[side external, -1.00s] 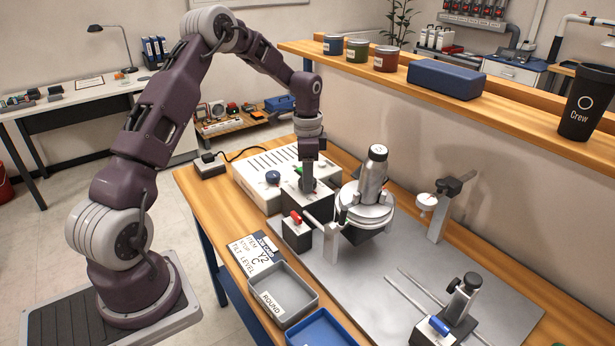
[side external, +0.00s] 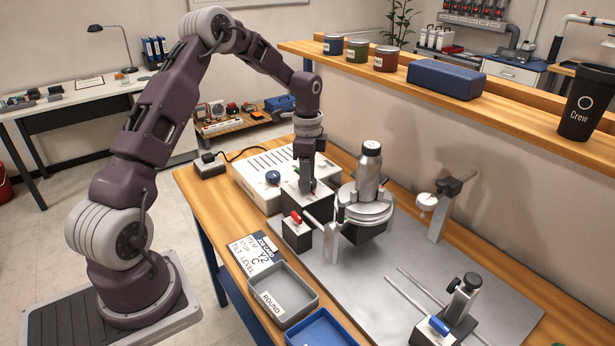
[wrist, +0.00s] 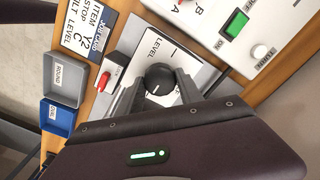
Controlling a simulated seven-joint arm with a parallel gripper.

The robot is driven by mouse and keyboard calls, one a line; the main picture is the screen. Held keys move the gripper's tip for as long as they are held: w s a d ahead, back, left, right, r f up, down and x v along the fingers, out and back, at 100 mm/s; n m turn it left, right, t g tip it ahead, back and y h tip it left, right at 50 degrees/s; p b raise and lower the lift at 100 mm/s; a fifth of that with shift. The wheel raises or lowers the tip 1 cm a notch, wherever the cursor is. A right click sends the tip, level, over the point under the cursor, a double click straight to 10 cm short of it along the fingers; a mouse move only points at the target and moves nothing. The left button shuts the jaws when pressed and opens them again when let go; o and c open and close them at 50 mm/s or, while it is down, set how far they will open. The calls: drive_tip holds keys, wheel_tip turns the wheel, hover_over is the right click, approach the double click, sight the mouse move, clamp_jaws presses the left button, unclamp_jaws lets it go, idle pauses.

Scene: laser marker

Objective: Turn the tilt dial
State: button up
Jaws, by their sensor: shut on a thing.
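The tilt dial is a round black knob (wrist: 159,79) with a small white mark, on a light plate with the word LEVEL and a dark line beside it. My gripper (wrist: 158,90) is shut on the knob, one finger on each side. In the side view my gripper (side external: 307,186) points down at the dark box, and its fingers hide the dial. Beside it a round metal chuck (side external: 366,209) carries a silver flask (side external: 370,168), which stands nearly upright. The job card (side external: 256,253) reads Y2, C and LEVEL.
A red-handled switch (side external: 296,217) sits close in front. A grey tray (side external: 283,296) and a blue tray (side external: 321,330) lie nearer the front. A shelf (side external: 470,105) runs behind.

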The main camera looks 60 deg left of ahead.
drive_tip(key=o, duration=1.4)
wheel_tip(320, 180, up, 7)
drive_tip(key=shift+r, duration=0.1)
drive_tip(key=shift+r, duration=3.45)
